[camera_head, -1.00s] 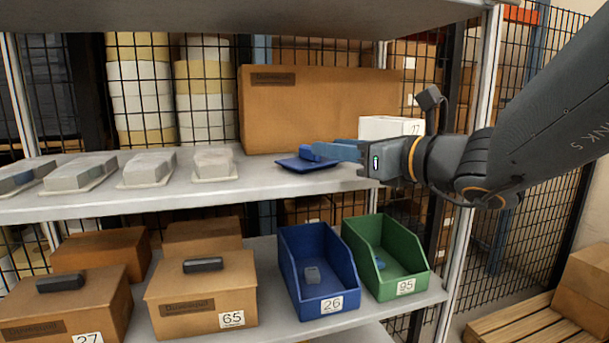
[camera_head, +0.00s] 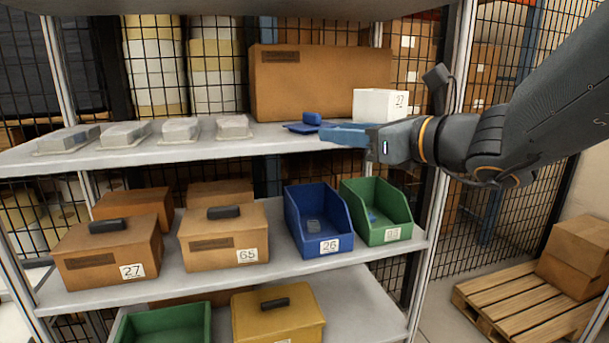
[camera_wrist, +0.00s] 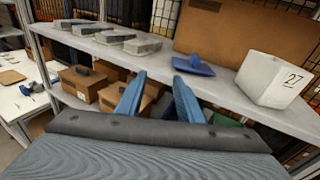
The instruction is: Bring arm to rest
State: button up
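My gripper (camera_head: 345,136) has blue fingers and is in front of the upper shelf's edge at the right in the head view. In the wrist view my gripper (camera_wrist: 158,98) shows two blue fingers spread apart with nothing between them. A blue object with a raised grip (camera_head: 305,124) lies on the upper shelf (camera_head: 270,143) behind the fingertips. It also shows in the wrist view (camera_wrist: 193,66), beyond the fingers and apart from them. My arm reaches in from the right.
A white box marked 27 (camera_head: 380,105) and a large cardboard box (camera_head: 310,82) stand on the upper shelf. Several grey packs line its left part. Below are a blue bin (camera_head: 318,230), a green bin (camera_head: 376,215) and brown lidded boxes. A pallet (camera_head: 520,305) stands at right.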

jog(key=s+f+n+g+h, duration=0.2)
jog(key=s+f+n+g, duration=0.3)
jog(key=f, duration=0.5)
jog(key=s+f+n+g+h, duration=0.25)
jog(key=f+n, duration=0.35)
jog(key=f, duration=0.5)
jog(key=s+d+f+n+g+h, duration=0.2)
jog(key=d+f+n+h, duration=0.1)
jog(key=d+f+n, duration=0.3)
jog(key=s+d+f+n+g+h, duration=0.2)
jog(key=d+f+n, duration=0.4)
jog(key=n, duration=0.4)
jog(key=shift+s+f+n+h, duration=0.3)
jog(key=shift+s+h, duration=0.35)
jog(key=shift+s, duration=0.15)
